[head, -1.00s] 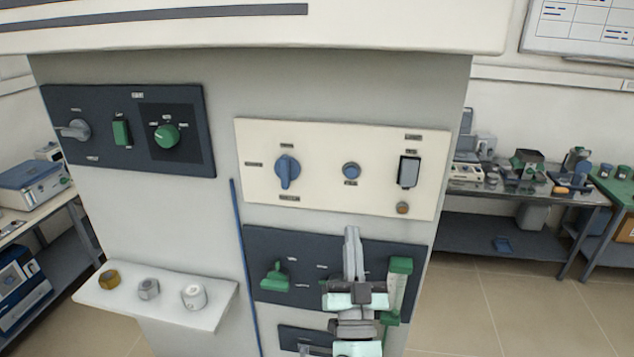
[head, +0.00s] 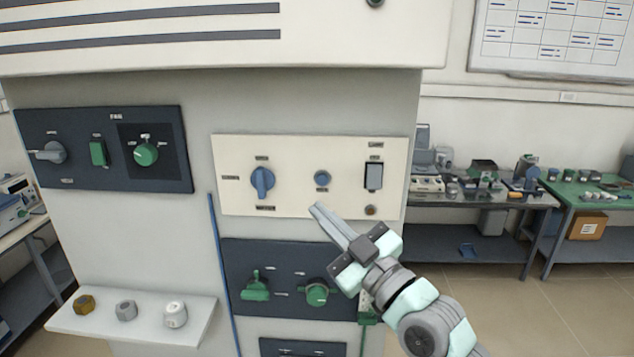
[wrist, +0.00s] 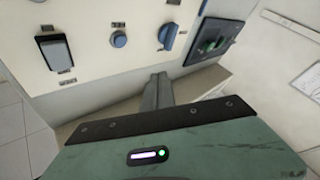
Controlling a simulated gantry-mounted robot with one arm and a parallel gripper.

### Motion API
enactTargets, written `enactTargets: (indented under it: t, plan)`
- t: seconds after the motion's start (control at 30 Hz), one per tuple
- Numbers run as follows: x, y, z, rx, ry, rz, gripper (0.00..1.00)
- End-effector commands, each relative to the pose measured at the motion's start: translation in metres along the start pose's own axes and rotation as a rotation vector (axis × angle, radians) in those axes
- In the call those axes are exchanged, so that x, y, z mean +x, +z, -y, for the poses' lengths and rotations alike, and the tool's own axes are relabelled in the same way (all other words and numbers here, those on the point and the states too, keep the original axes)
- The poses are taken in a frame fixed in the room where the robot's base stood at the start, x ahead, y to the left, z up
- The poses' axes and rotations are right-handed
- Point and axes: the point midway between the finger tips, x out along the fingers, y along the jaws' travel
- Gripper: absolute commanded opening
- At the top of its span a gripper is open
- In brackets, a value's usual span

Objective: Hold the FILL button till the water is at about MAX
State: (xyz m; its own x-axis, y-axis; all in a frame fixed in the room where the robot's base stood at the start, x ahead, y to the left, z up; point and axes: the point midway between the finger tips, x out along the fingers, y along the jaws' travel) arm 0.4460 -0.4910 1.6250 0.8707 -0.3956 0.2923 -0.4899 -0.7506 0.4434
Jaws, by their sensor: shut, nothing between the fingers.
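A round blue push button (head: 322,180) sits in the middle of the cream panel (head: 290,205); its small label is too blurred to read. The wrist view also shows the blue button (wrist: 118,39), above and left of the fingers. My gripper (head: 318,207) is shut and empty, its fingertips pointing up and left, just below the button in the head view. The wrist view shows the fingertips (wrist: 158,78) apart from the button. A green-ended gauge (head: 368,318) at the right of the lower dark panel is mostly hidden behind my gripper, so no water level shows.
A blue rotary knob (head: 263,181) is left of the button, a dark rocker switch (head: 374,176) right of it. Green valve handles (head: 256,286) (head: 317,292) are on the lower panel. A small shelf (head: 190,328) with several knobs juts out at lower left.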

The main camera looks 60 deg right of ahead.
Motion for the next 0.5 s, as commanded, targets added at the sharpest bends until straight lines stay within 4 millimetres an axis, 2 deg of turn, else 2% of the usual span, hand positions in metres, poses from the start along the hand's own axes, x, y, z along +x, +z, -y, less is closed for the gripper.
enactTargets:
  t: [0.27, 0.5]
  plan:
    - [0.004, 0.002, -0.003, 0.001, 0.001, -0.002, 0.00]
    - [0.024, 0.016, -0.018, 0.002, 0.002, -0.003, 0.00]
